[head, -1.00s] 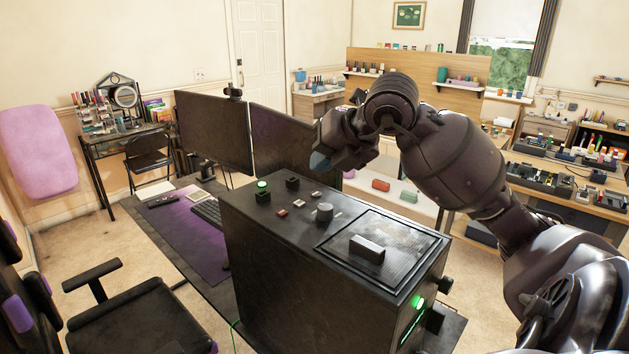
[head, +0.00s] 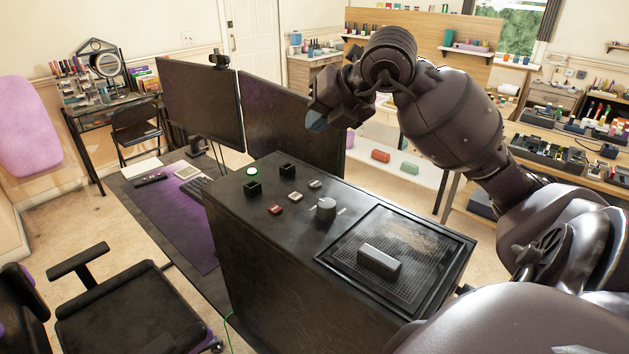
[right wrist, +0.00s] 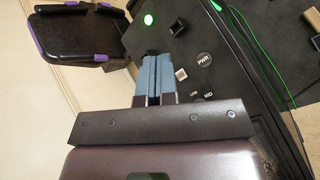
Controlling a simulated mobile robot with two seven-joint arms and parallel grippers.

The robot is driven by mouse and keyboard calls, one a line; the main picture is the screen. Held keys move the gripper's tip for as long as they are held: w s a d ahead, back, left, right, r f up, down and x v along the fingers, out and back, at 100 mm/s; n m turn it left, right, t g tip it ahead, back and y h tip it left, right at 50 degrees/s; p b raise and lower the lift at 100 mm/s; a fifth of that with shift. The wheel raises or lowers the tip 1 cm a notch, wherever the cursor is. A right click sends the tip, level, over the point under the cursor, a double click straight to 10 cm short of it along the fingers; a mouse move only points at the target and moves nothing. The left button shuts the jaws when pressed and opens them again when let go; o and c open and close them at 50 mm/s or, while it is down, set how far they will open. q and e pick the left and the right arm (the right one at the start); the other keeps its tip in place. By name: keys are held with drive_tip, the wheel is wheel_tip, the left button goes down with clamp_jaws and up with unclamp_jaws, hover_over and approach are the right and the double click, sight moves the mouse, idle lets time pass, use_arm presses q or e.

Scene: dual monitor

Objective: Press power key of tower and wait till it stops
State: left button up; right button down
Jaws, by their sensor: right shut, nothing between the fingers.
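The black tower (head: 235,235) stands on the desk with its controls on top. In the right wrist view, a small pale square key (right wrist: 181,74) sits beside a round plate marked PWR (right wrist: 204,59). A pale key (head: 314,184), a red key (head: 276,209), a grey knob (head: 326,208) and a lit green button (head: 252,172) show in the head view. My right gripper (head: 318,122) is shut and empty, apart from the tower's top. Its blue fingers (right wrist: 152,80) point past the pale key in the wrist view. My left gripper is out of view.
Two monitors (head: 200,98) stand behind the tower. A chair (head: 115,305) stands at left. There is free air above the tower.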

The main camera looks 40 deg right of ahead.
sight(317, 182)
drive_tip(key=shift+f, duration=0.1)
wheel_tip(317, 182, down, 8)
drive_tip(key=b, duration=0.5)
drive_tip(key=shift+f, duration=0.4)
drive_tip(key=shift+r, duration=0.1)
idle(0.4)
idle(0.8)
idle(0.5)
